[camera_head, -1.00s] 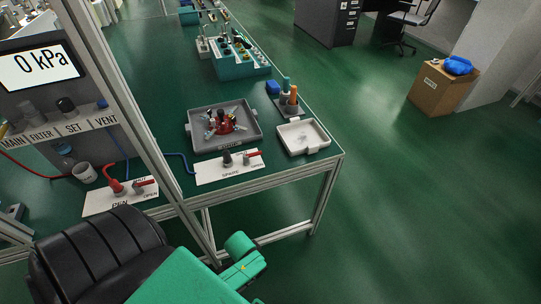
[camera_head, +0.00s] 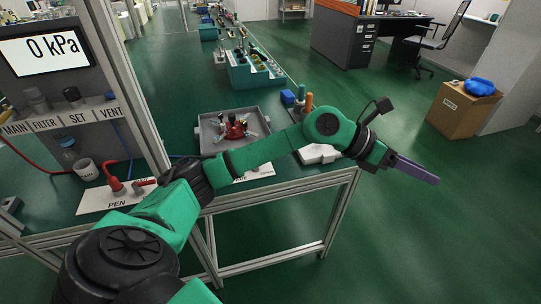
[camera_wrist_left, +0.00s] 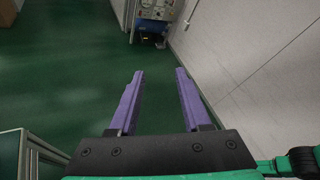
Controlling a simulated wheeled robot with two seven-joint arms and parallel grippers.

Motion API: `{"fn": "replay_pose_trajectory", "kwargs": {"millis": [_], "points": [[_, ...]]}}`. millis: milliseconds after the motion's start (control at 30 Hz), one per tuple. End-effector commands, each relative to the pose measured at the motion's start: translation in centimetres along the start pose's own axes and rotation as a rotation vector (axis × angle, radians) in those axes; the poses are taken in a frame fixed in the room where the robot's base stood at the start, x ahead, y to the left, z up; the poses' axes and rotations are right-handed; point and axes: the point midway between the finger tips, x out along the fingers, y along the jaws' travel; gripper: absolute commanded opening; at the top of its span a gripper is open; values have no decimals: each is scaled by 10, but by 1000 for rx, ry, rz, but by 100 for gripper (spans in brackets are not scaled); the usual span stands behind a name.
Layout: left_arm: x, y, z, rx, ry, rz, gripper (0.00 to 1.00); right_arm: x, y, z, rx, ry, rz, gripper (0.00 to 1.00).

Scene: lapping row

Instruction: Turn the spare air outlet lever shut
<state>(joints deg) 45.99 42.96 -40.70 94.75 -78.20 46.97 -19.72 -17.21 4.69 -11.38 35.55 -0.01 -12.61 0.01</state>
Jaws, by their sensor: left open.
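The spare outlet's white plate (camera_head: 258,172) is at the front edge of the bench in the head view, mostly covered by my left arm. Its lever is hidden behind the arm, so its position cannot be seen. My left gripper (camera_head: 418,172) is out past the bench's right corner, over the floor and well to the right of the spare outlet. In the left wrist view its two purple fingers (camera_wrist_left: 160,85) are apart with nothing between them. My right gripper is not in view.
A grey tray (camera_head: 207,138) and a white tray (camera_head: 312,156) stand behind my arm. A frame post (camera_head: 143,100) rises beside the outlets. Floor to the right is open before a cardboard box (camera_head: 463,115).

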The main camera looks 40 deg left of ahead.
Motion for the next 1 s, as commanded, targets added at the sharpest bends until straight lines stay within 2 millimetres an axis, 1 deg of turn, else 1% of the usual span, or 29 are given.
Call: {"fn": "replay_pose_trajectory", "kwargs": {"millis": [33,67,100,133,167,200,233,300,333,367,400,433,567,900,1000], "points": [[-22,39,-16,121,193,124,48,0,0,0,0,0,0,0],[-42,65,-28,173,323,202,48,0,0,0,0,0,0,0],[-78,98,-41,211,492,311,48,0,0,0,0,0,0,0],[-109,120,-48,220,611,391,48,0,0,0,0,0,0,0],[-143,138,-52,209,719,466,48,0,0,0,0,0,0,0],[-185,154,-57,179,840,552,48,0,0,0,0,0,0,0],[-213,161,-59,147,914,602,48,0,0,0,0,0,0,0],[-264,168,-62,73,1035,687,48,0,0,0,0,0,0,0],[-279,168,-64,46,1069,709,48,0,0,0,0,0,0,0],[-289,168,-65,25,1094,723,48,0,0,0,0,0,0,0],[-297,168,-66,8,1114,735,48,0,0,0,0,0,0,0],[-300,168,-68,2,1121,738,48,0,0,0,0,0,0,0],[-296,177,-83,0,1126,736,48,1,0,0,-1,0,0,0],[-274,223,-154,2,1124,732,48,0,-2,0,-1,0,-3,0],[-268,234,-171,3,1122,732,48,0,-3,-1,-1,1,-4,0]]}}
